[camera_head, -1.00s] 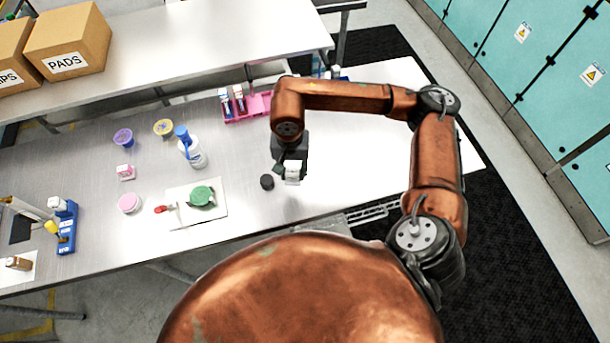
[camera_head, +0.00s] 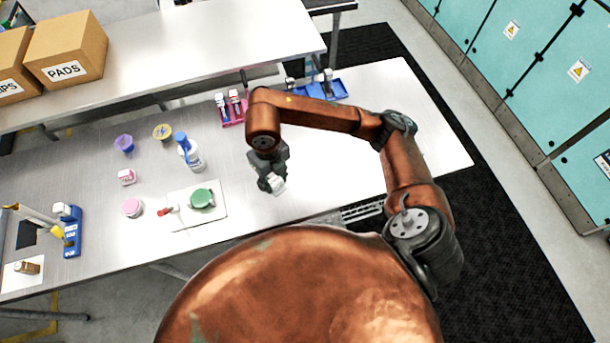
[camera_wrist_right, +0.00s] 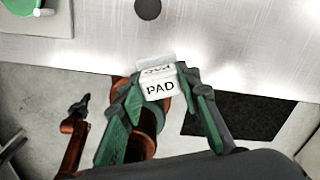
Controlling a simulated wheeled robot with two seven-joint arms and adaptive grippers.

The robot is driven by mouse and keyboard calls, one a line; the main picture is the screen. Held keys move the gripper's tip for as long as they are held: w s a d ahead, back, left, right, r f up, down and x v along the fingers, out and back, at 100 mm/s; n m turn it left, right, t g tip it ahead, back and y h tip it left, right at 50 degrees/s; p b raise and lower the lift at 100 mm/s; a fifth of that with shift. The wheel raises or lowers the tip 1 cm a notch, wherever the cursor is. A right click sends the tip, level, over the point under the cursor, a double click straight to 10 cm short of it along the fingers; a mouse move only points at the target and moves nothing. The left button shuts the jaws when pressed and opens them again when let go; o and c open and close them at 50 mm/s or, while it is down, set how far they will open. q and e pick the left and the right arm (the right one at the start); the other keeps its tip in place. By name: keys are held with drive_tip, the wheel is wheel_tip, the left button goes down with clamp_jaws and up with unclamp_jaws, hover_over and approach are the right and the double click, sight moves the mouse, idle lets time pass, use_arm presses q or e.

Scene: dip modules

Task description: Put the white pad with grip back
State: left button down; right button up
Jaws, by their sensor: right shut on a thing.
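A small white block lettered PAD (camera_wrist_right: 160,88), the white pad with grip, is between the green-lined fingers of my right gripper (camera_wrist_right: 158,84). My right gripper (camera_head: 272,184) is shut on the pad. The pad also shows in the head view (camera_head: 278,186) as a white piece at the fingertips, above the table's front part. In the wrist view the pad shows near the table's front edge; I cannot tell its exact height. A copper arm with a dark gripper, apparently my left (camera_wrist_right: 78,106), shows low at left; its jaw state is unclear.
A pink rack (camera_head: 232,112) and a blue rack (camera_head: 325,88) stand behind my right arm. A white board with a green round item (camera_head: 202,198) lies left of the gripper. A blue rack (camera_head: 70,235) stands far left. A black round piece (camera_wrist_right: 148,8) lies near the pad.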

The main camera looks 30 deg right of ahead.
drive_tip(key=m, duration=0.4)
drive_tip(key=shift+s+a+r, duration=0.15)
drive_tip(key=shift+a+r, duration=0.15)
drive_tip(key=shift+a, duration=0.05)
drive_tip(key=shift+d+m, duration=0.1)
drive_tip(key=shift+m, duration=0.2)
drive_tip(key=w+d+f+p, duration=0.1)
drive_tip(key=d+f, duration=0.2)
drive_tip(key=d, duration=0.1)
drive_tip(key=w+d+f+p, duration=0.1)
drive_tip(key=d+f, duration=0.1)
drive_tip(key=d, duration=0.2)
drive_tip(key=w+d+f+p, duration=0.1)
drive_tip(key=d+f, duration=0.2)
drive_tip(key=d, duration=0.1)
drive_tip(key=shift+w+f, duration=0.3)
drive_tip(key=shift+w, duration=0.1)
drive_tip(key=shift+w+d+f, duration=0.1)
drive_tip(key=shift+d+f, duration=0.25)
drive_tip(key=shift+f, duration=0.05)
drive_tip(key=f+p, duration=0.1)
drive_tip(key=f, duration=0.2)
drive_tip(key=shift+d+p, duration=0.2)
drive_tip(key=shift+p, duration=0.2)
drive_tip(key=shift+f, duration=0.3)
drive_tip(key=shift+w, duration=0.1)
drive_tip(key=shift+f, duration=0.1)
